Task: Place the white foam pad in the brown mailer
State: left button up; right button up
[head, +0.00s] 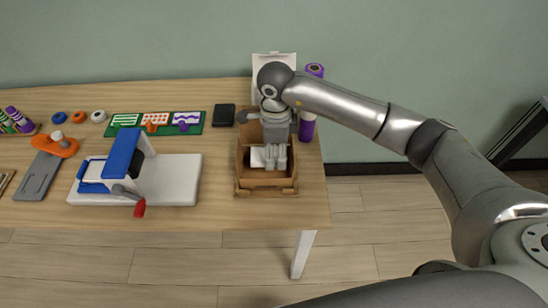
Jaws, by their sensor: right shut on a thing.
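The brown mailer (266,190) is an open box near the right end of the table, with its front wall toward me. The white foam pad (257,158) shows inside the mailer's outline, beside and behind my right gripper's fingers. My right gripper (276,164) points down into the mailer and is shut on the white foam pad. The fingers hide part of the pad, so I cannot tell whether it touches the mailer's floor. My left gripper is not in view.
A white box or panel (273,62) and a purple cylinder (306,128) stand behind the mailer. A small black block (223,115) lies to its left. A blue and white press with a red handle (123,155) stands farther left. Bare tabletop (218,170) lies between.

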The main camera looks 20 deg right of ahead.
aim_at(275, 153)
jog(key=shift+f, duration=0.4)
notch_tip(275, 153, down, 3)
jog(key=shift+w+f+p, duration=0.1)
jog(key=shift+p, duration=0.25)
jog(key=shift+f+b, duration=0.25)
jog(key=shift+b, duration=0.05)
jog(key=shift+f+b, duration=0.4)
jog(key=shift+b, duration=0.1)
jog(key=o, duration=0.4)
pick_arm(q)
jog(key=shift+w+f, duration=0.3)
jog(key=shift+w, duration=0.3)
pick_arm(e)
jog(key=shift+r, duration=0.1)
